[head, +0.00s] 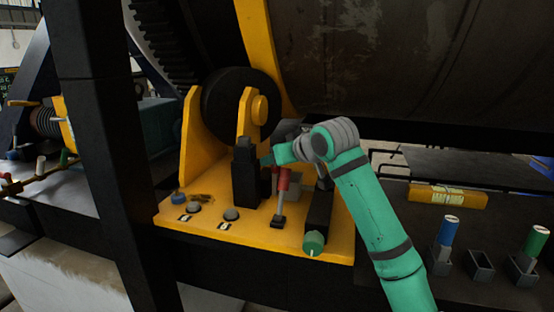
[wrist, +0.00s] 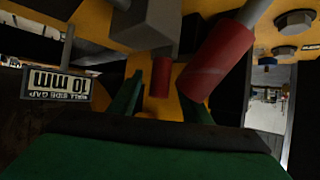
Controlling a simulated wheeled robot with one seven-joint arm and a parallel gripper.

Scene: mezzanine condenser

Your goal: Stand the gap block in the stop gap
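My gripper (head: 268,158) reaches over the yellow base plate, beside a black upright block (head: 246,172). In the wrist view its two green fingers (wrist: 160,104) stand apart, with nothing visible held between them. A red cylinder (wrist: 161,76) shows beyond the gap, and a larger red cylinder (wrist: 217,62) is to its right. A grey block (wrist: 150,24) is above them. A tag reading "wall side gap 10 mm" (wrist: 56,88) appears upside down at left. I cannot tell for certain which piece is the gap block, and the stop gap is not clearly visible.
A roller (head: 240,103) stands behind. At right are a yellow labelled block (head: 448,196), blue (head: 447,231) and green (head: 534,242) handles in holders, and an empty holder (head: 480,266). A dark post (head: 105,150) is at left.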

